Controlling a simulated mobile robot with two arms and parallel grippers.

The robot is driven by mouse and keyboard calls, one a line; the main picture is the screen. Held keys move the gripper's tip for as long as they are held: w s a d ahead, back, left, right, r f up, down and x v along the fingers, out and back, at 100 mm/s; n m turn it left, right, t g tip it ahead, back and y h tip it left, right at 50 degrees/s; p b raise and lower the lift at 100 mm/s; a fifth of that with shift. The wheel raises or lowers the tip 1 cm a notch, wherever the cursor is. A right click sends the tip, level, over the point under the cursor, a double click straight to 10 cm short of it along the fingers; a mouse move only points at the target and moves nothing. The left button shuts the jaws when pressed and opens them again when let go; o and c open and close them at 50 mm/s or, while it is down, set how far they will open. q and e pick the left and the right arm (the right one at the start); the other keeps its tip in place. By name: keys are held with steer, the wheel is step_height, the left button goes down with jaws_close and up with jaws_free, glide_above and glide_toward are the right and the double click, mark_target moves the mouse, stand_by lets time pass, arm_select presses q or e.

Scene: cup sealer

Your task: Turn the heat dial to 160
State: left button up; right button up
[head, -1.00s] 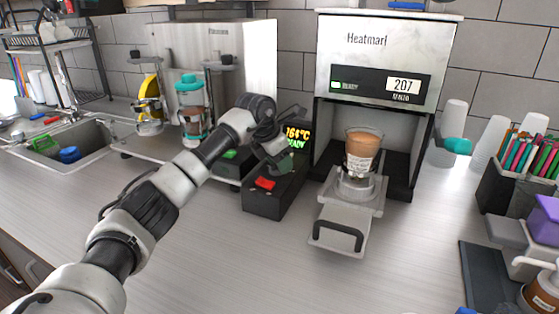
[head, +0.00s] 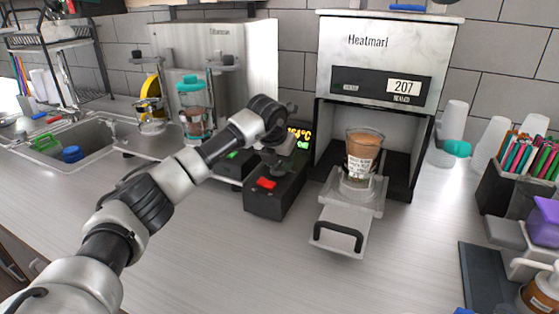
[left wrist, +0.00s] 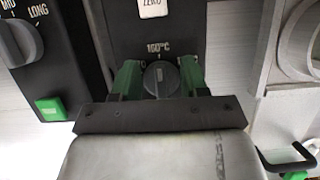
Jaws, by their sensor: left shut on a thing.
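The heat dial (left wrist: 160,78) is a dark round knob with a pale pointer mark, below a "160°C" label in the left wrist view. It sits on a black control box (head: 262,205) with a red button (head: 266,183). My left gripper (left wrist: 160,76) has its green fingers on both sides of the dial, shut on it. In the head view the left gripper (head: 276,162) is over the box and hides the dial. My right gripper is not in view.
The sealer (head: 380,60) shows 207, with a filled cup (head: 362,155) on its pulled-out tray (head: 340,228). A second dial (left wrist: 18,42) and green button (left wrist: 50,108) lie left of the gripper. A pen holder (head: 505,185) stands right.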

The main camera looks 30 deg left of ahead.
arm_select(q)
steer(key=shift+r, duration=0.1)
stand_by(0.3)
steer(key=o, duration=0.9)
steer(key=b+v, duration=0.1)
steer(key=v, duration=0.9)
steer(key=shift+s+r+b, duration=0.2)
steer(key=shift+r+b, duration=0.1)
